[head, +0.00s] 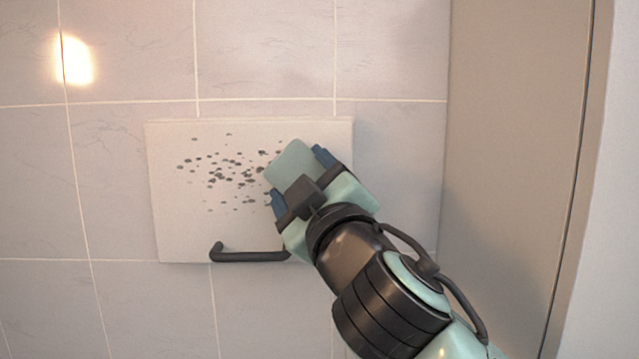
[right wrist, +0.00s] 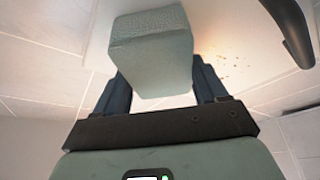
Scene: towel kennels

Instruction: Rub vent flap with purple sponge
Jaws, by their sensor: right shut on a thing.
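The vent flap (head: 180,225) is a pale, flat panel on the tiled wall. Dark spots (head: 225,170) cluster on its upper middle, and a black handle (head: 250,256) runs along its lower edge. My right gripper (head: 300,180) is in front of the flap's right part, shut on a block-shaped sponge (head: 292,163). The sponge looks pale grey-green, not purple. It lies just right of the spots and hides part of the panel. In the right wrist view the sponge (right wrist: 150,50) sits between the blue fingers. I cannot tell whether it touches the flap. My left gripper is not in view.
Grey wall tiles (head: 95,190) surround the flap. A beige panel or side wall (head: 515,130) stands at the right. The space in front of the flap's left side is clear. The handle (right wrist: 290,25) shows at the upper right of the right wrist view.

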